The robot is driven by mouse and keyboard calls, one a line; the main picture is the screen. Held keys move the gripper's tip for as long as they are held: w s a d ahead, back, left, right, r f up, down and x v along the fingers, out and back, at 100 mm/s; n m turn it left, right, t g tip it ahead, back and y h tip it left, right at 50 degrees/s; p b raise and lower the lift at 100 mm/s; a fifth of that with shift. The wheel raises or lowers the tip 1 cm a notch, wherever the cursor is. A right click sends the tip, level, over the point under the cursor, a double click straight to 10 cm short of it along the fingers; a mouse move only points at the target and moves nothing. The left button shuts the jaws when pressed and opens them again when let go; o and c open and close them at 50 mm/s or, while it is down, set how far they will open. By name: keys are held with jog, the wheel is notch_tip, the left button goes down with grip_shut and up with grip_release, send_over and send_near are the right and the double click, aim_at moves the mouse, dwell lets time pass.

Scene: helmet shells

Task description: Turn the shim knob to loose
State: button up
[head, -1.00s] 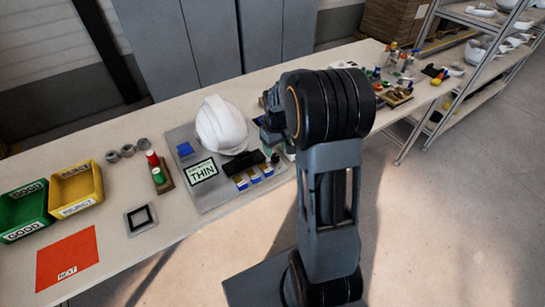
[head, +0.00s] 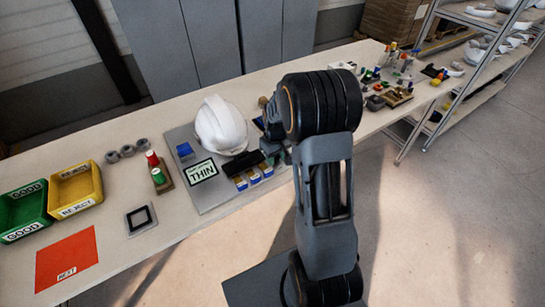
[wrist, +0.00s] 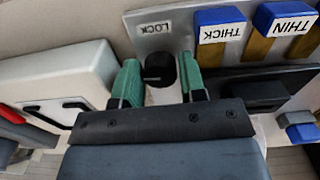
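A round black knob (wrist: 159,69) sits on a light plate (wrist: 180,32) beside a label reading LOCK (wrist: 154,29) in the wrist view. My gripper (wrist: 160,76) has two green fingers, one on each side of the knob, with visible gaps between them and it. I see no other object between the fingers. I cannot make out a "loose" mark or which way the knob points. Blue-topped tabs marked THICK (wrist: 220,25) and THIN (wrist: 287,20) stand right of the knob.
A yellow REJECT bin (head: 76,188) and green GOOD bin (head: 24,210) stand left. A dark block (wrist: 262,92) lies close right of the fingers.

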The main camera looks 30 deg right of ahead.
jog(key=c, duration=0.5)
jog(key=shift+n, duration=0.8)
jog(key=o, duration=0.9)
notch_tip(320, 180, up, 14)
jog(key=shift+f, duration=0.1)
